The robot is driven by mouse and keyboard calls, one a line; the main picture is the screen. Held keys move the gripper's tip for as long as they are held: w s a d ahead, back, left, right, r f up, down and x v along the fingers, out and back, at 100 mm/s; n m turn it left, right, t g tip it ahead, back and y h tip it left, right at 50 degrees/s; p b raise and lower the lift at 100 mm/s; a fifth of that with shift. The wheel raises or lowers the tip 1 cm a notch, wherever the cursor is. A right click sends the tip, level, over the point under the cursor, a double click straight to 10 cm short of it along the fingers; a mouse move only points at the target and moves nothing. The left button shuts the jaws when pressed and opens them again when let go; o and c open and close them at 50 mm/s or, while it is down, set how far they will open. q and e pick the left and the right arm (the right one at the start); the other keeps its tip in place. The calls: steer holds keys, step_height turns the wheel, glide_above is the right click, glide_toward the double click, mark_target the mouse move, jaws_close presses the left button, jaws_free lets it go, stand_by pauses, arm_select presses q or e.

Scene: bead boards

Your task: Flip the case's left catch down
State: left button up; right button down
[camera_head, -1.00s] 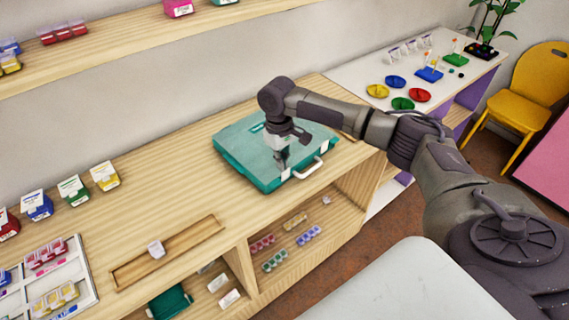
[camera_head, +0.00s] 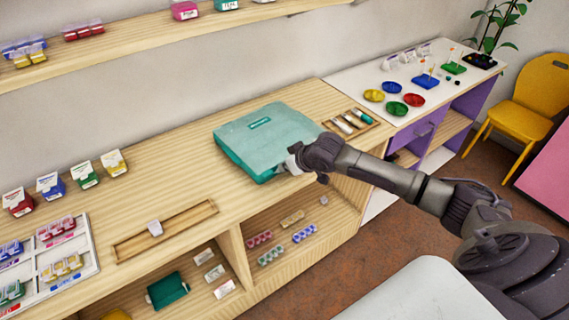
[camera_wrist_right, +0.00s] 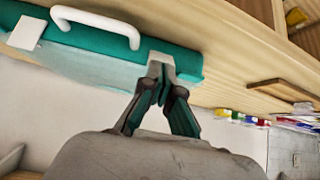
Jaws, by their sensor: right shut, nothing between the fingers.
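The teal case (camera_head: 262,130) lies closed on the wooden counter. It also shows upside down in the right wrist view (camera_wrist_right: 85,62), with its white handle (camera_wrist_right: 100,22) and its right catch (camera_wrist_right: 27,32), a white plate. My right gripper (camera_head: 291,162) is low at the case's front edge, left of the handle. In the right wrist view its fingertips (camera_wrist_right: 161,80) are together and empty, right at the left catch (camera_wrist_right: 160,58). The fingers partly hide this catch, so I cannot tell its position or whether they touch it. My left gripper is not in view.
A wooden tray with tubes (camera_head: 327,125) lies right of the case. A long wooden tray (camera_head: 116,248) lies to its left. Open shelf compartments with bead strips (camera_head: 304,234) are below the counter. The counter between the case and the small boxes (camera_head: 114,163) is clear.

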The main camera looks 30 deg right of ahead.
steer(key=shift+s+f+t+b, duration=0.35)
steer(key=shift+f+t+b, duration=0.25)
steer(key=shift+t, duration=0.2)
steer(key=shift+s+d+f+t+y+b, duration=0.1)
steer(key=shift+s+f+t+y+b, duration=0.15)
steer(key=shift+t+b, duration=0.55)
steer(key=shift+s+f+t+y+b, duration=0.15)
steer(key=shift+f+t+b, duration=0.2)
steer(key=shift+t+b, duration=0.45)
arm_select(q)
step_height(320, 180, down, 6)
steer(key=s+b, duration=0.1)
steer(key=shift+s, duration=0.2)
arm_select(e)
steer(key=shift+s+f+t, duration=0.1)
steer(key=shift+f+t, duration=0.1)
steer(key=shift+t, duration=0.2)
arm_select(q)
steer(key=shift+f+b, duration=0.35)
steer(key=shift+b, duration=0.1)
arm_select(e)
steer(key=shift+s+d+f+t, duration=0.1)
steer(key=shift+f+t, duration=0.05)
steer(key=shift+t, duration=0.45)
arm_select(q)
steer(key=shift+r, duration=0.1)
